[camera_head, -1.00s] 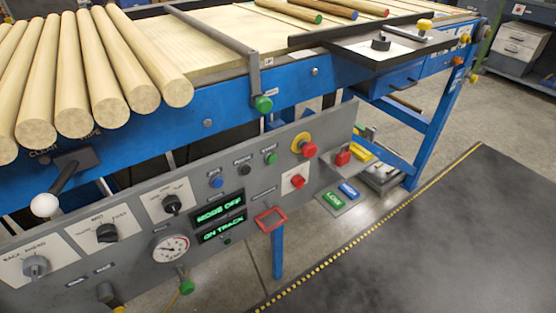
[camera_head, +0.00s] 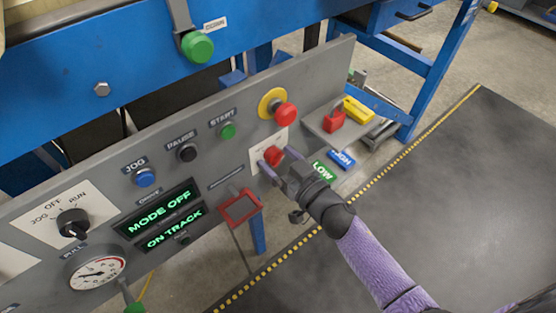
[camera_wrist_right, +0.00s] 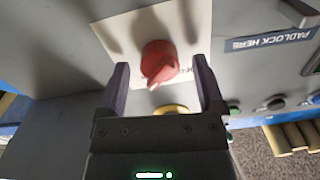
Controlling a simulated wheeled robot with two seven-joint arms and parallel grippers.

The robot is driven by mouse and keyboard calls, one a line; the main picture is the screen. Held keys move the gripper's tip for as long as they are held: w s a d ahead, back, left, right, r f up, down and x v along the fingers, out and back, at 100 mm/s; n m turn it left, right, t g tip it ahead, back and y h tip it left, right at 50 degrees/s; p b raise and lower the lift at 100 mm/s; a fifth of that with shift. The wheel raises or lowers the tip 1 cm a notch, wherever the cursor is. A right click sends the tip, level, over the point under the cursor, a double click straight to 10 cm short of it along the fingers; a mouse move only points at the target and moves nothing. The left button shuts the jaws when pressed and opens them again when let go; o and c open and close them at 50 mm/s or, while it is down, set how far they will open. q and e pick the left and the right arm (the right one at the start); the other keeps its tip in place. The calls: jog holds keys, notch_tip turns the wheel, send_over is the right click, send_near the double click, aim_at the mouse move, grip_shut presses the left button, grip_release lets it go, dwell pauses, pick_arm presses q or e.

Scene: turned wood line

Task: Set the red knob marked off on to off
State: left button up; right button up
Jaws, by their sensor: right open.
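The red knob (camera_head: 273,156) sits on a pale plate on the grey control panel (camera_head: 200,165), below the red mushroom button on its yellow ring. My right gripper (camera_head: 271,163) is at the knob, its fingers pointing at the panel. In the right wrist view the red knob (camera_wrist_right: 159,62) lies between the two spread fingers of my right gripper (camera_wrist_right: 162,80), with a gap on each side. The plate's lettering is mostly hidden or too small to read. My left gripper is not in view.
The red mushroom button (camera_head: 286,115) stands just above the knob. A red frame (camera_head: 240,207) juts out at the lower left. A red padlock (camera_head: 334,121) is on a shelf to the right. A "PADLOCK HERE" label (camera_wrist_right: 271,41) shows in the wrist view.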

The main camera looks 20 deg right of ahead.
jog(key=shift+w, duration=0.1)
jog(key=shift+c, duration=1)
jog(key=c, duration=0.7)
grip_shut()
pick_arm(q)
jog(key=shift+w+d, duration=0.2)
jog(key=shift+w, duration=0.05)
